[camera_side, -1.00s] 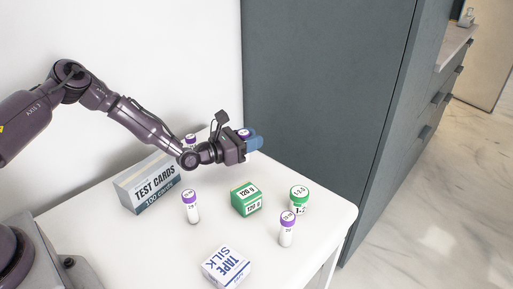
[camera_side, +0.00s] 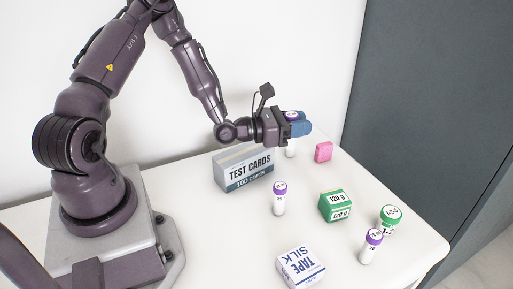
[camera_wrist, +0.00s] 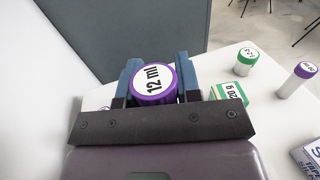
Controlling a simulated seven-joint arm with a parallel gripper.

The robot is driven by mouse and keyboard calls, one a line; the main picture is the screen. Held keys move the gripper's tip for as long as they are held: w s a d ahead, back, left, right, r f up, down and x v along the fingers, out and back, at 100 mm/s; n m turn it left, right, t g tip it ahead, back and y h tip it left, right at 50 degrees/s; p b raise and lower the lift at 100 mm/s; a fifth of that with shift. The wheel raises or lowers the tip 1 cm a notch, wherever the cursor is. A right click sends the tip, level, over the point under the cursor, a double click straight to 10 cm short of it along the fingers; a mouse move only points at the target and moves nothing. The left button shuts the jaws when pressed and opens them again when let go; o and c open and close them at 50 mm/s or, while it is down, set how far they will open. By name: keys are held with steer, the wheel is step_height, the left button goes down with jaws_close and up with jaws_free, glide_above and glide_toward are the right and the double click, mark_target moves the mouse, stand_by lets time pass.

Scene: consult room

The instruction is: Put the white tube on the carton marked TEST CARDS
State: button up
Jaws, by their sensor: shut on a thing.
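My gripper (camera_side: 297,126) is shut on a purple-capped tube (camera_side: 291,115), held in the air right of the carton. Its cap, marked 12 ml, shows between the blue fingers of my gripper (camera_wrist: 154,86) in the wrist view. The fingers hide most of the held tube. A white tube body (camera_side: 291,151) shows just below; I cannot tell whether it belongs to the held tube or to one standing behind. The grey and white TEST CARDS carton (camera_side: 245,170) stands on the table, left of and below my gripper. What I see of its top is bare.
The front left of the table is clear.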

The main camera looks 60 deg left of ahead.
steer(key=s+a+r+y, duration=0.1)
steer(key=s+a+r, duration=0.2)
steer(key=s+a, duration=0.55)
glide_above(251, 150)
steer(key=shift+n, duration=0.3)
steer(key=shift+f, duration=3.7)
steer(key=o, duration=0.9)
steer(key=shift+f, duration=0.1)
